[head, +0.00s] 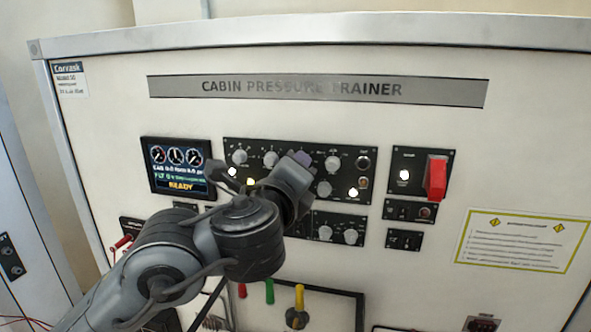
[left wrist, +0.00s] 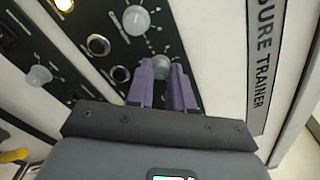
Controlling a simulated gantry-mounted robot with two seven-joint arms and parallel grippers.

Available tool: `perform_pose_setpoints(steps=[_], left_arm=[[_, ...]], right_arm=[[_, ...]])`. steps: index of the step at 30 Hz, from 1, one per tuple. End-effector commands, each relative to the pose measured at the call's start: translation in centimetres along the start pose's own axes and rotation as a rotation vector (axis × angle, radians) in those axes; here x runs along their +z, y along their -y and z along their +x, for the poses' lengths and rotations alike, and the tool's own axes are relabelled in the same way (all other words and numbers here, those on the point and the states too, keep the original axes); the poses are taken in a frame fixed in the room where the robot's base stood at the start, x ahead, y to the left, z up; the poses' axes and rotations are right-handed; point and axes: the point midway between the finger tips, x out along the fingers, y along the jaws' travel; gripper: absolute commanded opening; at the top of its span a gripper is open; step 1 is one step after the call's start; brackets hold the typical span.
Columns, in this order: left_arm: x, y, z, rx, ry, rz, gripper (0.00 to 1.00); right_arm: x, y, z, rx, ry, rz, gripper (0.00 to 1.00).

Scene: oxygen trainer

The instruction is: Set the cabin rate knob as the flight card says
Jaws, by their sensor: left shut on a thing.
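My left gripper (head: 300,158) is at the upper black knob panel (head: 343,146) on the trainer's front. In the left wrist view its purple fingers (left wrist: 168,72) are shut on a small grey knob (left wrist: 160,66) near the panel's edge. In the head view that knob is hidden behind the gripper. I cannot read the knob's label or its pointer, so I cannot tell whether it is the cabin rate knob. A yellow-bordered sheet (head: 520,240) is on the right of the front; its text is too small to read. My right gripper is in neither view.
Other grey knobs (head: 240,157) (left wrist: 136,20) sit close around the gripped one. A screen (head: 178,168) at left reads READY. A red guarded switch (head: 436,178) stands out at right. Coloured levers (head: 269,292) are below my arm.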

Motion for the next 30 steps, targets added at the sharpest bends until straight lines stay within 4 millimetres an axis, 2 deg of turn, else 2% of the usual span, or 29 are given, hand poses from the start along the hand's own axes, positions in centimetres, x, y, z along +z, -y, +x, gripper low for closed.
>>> perform_pose_setpoints(steps=[10, 11, 15, 25, 30], left_arm=[[-0.1, 0.1, 0.0, -0.002, -0.002, 0.003, 0.00], [-0.1, 0.1, 0.0, -0.002, -0.002, 0.003, 0.26], [-0.1, 0.0, 0.0, -0.001, -0.002, 0.002, 0.47], [-0.1, 0.0, -0.1, -0.001, -0.001, 0.001, 0.47], [-0.2, 0.0, -1.4, -0.001, -0.004, 0.000, 0.47]], right_arm=[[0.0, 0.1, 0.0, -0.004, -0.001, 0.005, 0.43], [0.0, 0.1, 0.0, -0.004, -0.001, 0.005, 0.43], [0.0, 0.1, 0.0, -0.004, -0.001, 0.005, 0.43], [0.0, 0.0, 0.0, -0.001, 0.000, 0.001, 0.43], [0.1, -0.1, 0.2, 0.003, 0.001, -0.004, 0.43]])
